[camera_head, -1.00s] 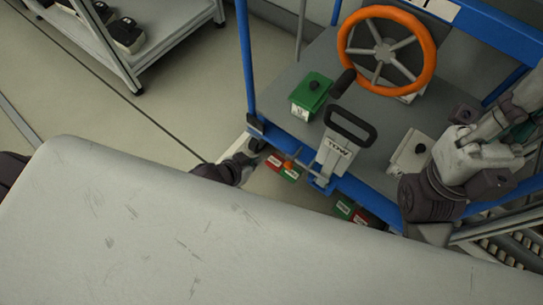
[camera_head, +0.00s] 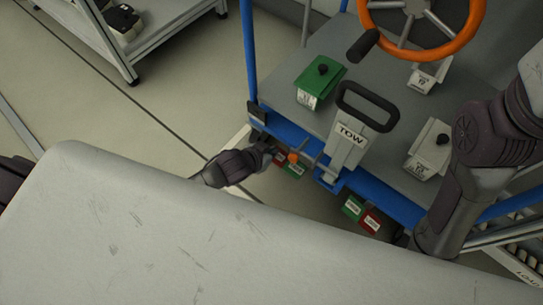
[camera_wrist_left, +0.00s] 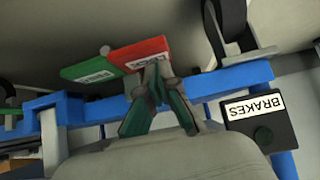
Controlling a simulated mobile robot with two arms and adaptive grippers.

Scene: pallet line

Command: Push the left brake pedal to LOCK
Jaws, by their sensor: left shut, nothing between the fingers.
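The left brake pedal pair hangs under the cart's front edge: a red pedal (camera_head: 280,158) and a green pedal (camera_head: 296,169), each with a white label too small to read surely. In the left wrist view the red pedal (camera_wrist_left: 139,52) is right of the green pedal (camera_wrist_left: 90,73). My left gripper (camera_head: 268,150) is shut and empty beside the red pedal. In the left wrist view its fingertips (camera_wrist_left: 157,72) overlap the red pedal's lower edge; I cannot tell whether they touch. My right arm shows at the right, its gripper hidden.
The blue-framed cart carries a TOW handle (camera_head: 350,140), a green box (camera_head: 320,82), and an orange steering wheel (camera_head: 412,53). A second green pedal (camera_head: 352,206) and red pedal (camera_head: 371,221) sit further right. A BRAKES plate (camera_wrist_left: 258,112) is beside the left pedals. Open floor lies left.

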